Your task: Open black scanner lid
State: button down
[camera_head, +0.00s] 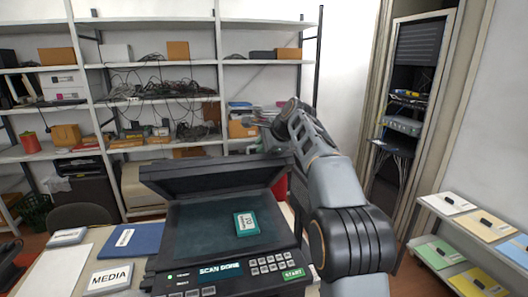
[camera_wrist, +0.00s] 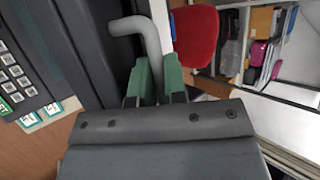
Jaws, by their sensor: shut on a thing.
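The black scanner (camera_head: 185,235) stands on the table with its lid (camera_head: 205,177) raised and tilted back, so the glass is exposed. A teal cartridge with a white label (camera_head: 246,222) lies on the glass. The display (camera_head: 219,270) reads "SCAN DONE". In the wrist view, the green fingers of my gripper (camera_wrist: 158,80) are closed around a grey bent handle (camera_wrist: 150,42) beside the dark lid. In the head view, my arm reaches up on the right of the scanner, and my fingers cannot be made out there.
A blue folder (camera_head: 128,240) and a "MEDIA" label card (camera_head: 110,278) lie left of the scanner. Loaded shelves (camera_head: 150,97) line the back wall. A side shelf with coloured sheets (camera_head: 482,226) stands at the right. A red chair (camera_wrist: 197,35) shows in the wrist view.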

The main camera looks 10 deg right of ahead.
jog(key=shift+r, duration=0.1)
dwell(0.3)
jog(key=c, duration=1.5)
grip_release()
jog(key=shift+w, duration=0.1)
jog(key=shift+o, duration=0.2)
jog(key=v, duration=1.3)
jog(key=shift+s+r, duration=0.25)
jog(key=shift+r, duration=0.05)
jog(key=shift+c, duration=0.2)
